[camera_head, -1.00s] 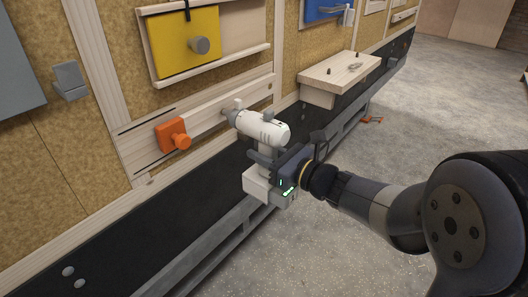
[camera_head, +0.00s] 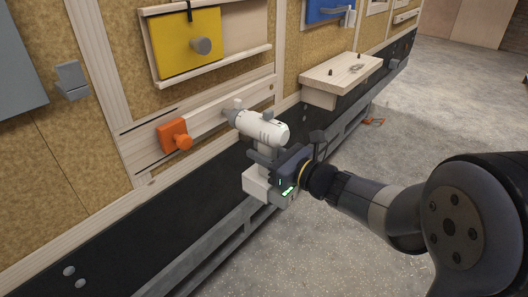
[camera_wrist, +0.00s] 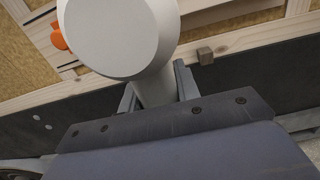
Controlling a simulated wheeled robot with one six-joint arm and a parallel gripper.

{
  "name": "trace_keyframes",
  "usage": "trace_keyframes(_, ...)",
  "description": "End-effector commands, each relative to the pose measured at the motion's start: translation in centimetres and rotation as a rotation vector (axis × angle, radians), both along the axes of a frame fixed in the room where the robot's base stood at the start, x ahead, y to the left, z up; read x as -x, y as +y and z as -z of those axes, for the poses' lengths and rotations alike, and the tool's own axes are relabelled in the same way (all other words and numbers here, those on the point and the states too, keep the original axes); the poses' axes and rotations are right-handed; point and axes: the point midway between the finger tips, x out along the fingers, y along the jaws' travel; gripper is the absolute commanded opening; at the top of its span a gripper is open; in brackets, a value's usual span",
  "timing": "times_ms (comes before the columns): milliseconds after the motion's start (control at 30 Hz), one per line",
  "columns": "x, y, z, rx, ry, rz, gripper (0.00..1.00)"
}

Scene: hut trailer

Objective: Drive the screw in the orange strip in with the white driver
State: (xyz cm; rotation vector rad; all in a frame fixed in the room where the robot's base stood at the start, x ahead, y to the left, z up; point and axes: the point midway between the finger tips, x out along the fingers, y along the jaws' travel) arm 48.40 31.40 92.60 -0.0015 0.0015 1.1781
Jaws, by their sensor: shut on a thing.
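The white driver (camera_head: 263,128) is held upright by its grip, its nose pointing left at the pale wooden rail on the wall. It also fills the top middle of the wrist view (camera_wrist: 115,35), where its rear end hides its nose. My gripper (camera_head: 262,158) is shut on the driver's grip, just below its body. Whether the nose touches anything is unclear.
A yellow panel with a grey knob (camera_head: 185,45) is above the rail. A small wooden shelf (camera_head: 340,74) juts from the wall to the right. A grey ledge (camera_head: 215,240) runs low along the wall. The floor (camera_head: 400,100) at right looks mostly open.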

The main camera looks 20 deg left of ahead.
Motion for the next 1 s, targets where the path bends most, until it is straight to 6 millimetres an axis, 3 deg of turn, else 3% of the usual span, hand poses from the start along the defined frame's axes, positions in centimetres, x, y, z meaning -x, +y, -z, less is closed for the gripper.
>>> trace_keyframes(267,0.1,-0.4,-0.4,-0.005,-0.005,0.001,0.00)
trace_keyframes(667,1.0,-2.9,-0.3,-0.005,-0.004,0.001,0.00)
trace_keyframes(1000,-1.9,-6.6,-0.4,-0.004,-0.004,0.004,0.00)
